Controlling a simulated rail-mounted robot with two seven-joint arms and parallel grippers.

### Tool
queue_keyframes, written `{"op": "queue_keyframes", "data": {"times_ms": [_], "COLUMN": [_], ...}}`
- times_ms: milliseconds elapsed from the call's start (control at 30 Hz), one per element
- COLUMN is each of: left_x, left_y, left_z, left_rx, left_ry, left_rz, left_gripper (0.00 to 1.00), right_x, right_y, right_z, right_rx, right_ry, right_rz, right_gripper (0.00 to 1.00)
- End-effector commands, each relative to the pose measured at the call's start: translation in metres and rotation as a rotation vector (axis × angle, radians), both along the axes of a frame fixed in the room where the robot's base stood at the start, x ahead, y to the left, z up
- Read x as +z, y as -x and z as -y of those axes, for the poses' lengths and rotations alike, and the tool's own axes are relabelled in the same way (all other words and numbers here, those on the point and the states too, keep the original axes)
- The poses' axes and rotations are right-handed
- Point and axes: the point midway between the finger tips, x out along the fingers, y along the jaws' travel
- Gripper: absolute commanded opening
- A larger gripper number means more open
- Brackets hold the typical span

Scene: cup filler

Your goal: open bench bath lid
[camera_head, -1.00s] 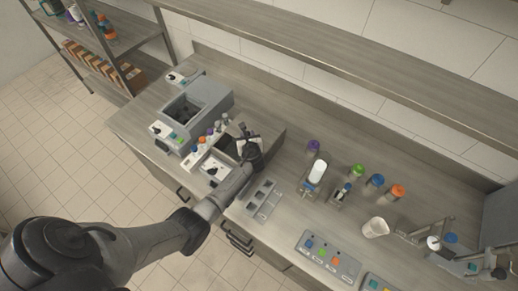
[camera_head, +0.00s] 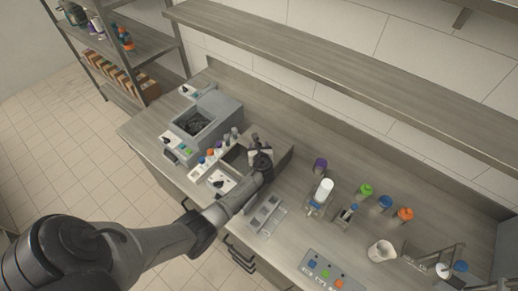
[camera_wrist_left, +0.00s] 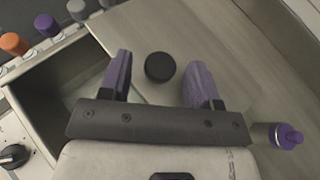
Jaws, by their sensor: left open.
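The bench bath (camera_head: 205,181) is a grey box with a white control panel on the bench, and part of its dark opening shows. Its flat grey lid (camera_head: 281,157) extends to the right of the opening. In the left wrist view, the bath interior (camera_wrist_left: 45,88) is uncovered at the left, and the lid (camera_wrist_left: 135,42) carries a round black knob (camera_wrist_left: 160,67). My left gripper (camera_head: 257,150) is over the lid. Its purple fingers (camera_wrist_left: 157,80) are open, one on each side of the knob, with gaps on both sides. My right gripper is not in view.
Another grey bath (camera_head: 213,117) stands behind left. Small capped bottles (camera_wrist_left: 47,26) line the bath's far side. A white bottle (camera_head: 324,190), a purple-capped bottle (camera_head: 320,165), a white cup (camera_head: 381,251) and a slotted grey rack (camera_head: 265,213) stand to the right.

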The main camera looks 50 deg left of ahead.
Motion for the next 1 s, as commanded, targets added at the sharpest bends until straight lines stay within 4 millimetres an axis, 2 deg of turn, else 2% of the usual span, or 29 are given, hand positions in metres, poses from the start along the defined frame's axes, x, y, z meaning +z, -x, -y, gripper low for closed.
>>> {"op": "queue_keyframes", "data": {"times_ms": [267, 700, 1000], "left_x": [0.011, 0.041, 0.052], "left_y": [0.014, 0.056, 0.069], "left_z": [0.021, 0.084, 0.104], "left_rx": [-0.002, -0.001, -0.001], "left_ry": [0.001, 0.002, 0.000], "left_rz": [0.000, 0.001, 0.000], "left_gripper": [0.57, 0.57, 0.57], "right_x": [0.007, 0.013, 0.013], "right_y": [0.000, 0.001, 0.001], "right_z": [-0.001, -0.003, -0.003], "right_rx": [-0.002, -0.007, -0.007], "right_ry": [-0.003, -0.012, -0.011], "right_rz": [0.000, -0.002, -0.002], "right_gripper": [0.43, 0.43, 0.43]}}
